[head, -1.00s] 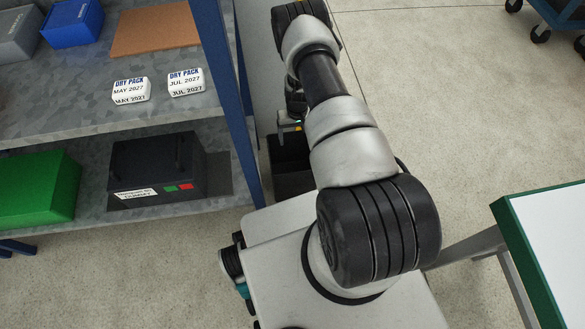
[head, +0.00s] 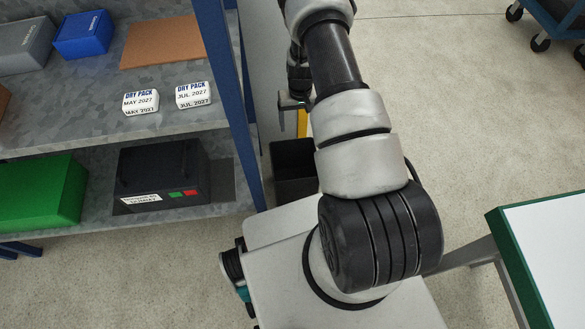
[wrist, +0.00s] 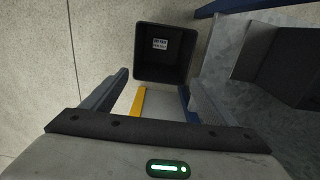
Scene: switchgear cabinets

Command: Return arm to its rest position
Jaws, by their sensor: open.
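My arm (head: 340,60) reaches up and away from my base in the head view, its upper end cut off by the frame. My gripper (wrist: 158,78) is open in the wrist view, its two fingers wide apart with nothing between them. In the head view the gripper (head: 292,104) shows small and partly hidden beside the arm, near the shelf post. A dark open bin (wrist: 141,58) lies beyond the fingertips in the wrist view. A small white printed piece (wrist: 160,44) shows inside it. The bin (head: 293,160) also shows beside my arm in the head view.
A shelf (head: 60,118) with a blue post (head: 235,100) stands left, bearing two white dry packs (head: 140,102) (head: 193,94), boxes and a black case (head: 160,172). A green-edged table (head: 545,235) is at right. Open floor (head: 450,110) lies right of the arm.

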